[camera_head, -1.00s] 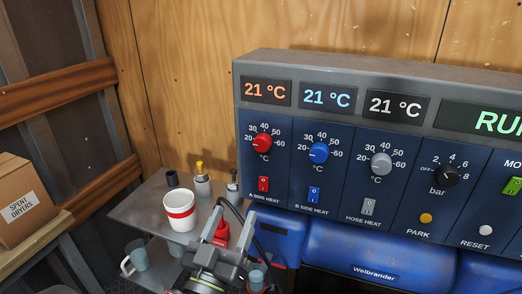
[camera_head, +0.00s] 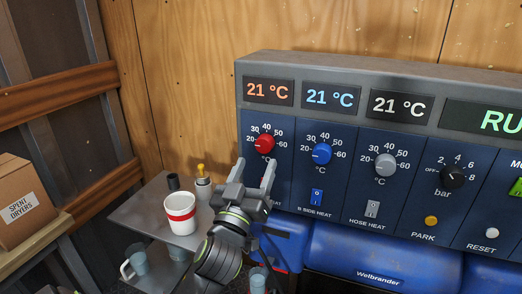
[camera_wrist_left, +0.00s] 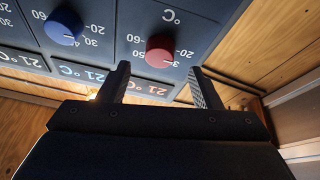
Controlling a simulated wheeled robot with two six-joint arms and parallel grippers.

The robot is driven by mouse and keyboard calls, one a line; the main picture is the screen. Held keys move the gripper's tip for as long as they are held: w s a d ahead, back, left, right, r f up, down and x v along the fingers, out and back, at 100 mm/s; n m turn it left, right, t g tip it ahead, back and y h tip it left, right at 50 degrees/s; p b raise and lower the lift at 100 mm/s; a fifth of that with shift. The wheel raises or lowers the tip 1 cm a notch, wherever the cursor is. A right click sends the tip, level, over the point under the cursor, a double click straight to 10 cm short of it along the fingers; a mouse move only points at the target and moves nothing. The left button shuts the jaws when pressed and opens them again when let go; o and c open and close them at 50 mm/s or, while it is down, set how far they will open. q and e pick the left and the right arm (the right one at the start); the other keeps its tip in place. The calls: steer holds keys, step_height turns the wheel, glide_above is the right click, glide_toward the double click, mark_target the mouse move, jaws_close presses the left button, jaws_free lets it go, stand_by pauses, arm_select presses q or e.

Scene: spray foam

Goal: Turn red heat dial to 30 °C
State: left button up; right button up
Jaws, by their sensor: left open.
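The red heat dial (camera_head: 265,144) is on the left of the blue control panel, below an orange display (camera_head: 268,92) reading 21 °C. Its scale runs from 20 to 60. My left gripper (camera_head: 254,170) is open and empty, just below the red dial in the head view, its fingers pointing up toward the panel. In the left wrist view, the red dial (camera_wrist_left: 160,48) appears beyond and between the two open fingers (camera_wrist_left: 160,88), apart from them. The gripper hides the A side heat switch. My right gripper is not in view.
A blue dial (camera_head: 321,153) and a grey dial (camera_head: 385,164) sit to the right of the red one. A white cup with a red band (camera_head: 180,226) stands on the grey shelf (camera_head: 148,205) left of my arm.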

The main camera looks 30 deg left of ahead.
mark_target(263, 148)
arm_select(q)
steer(key=p+x, duration=0.1)
steer(key=x, duration=0.4)
steer(key=c, duration=1)
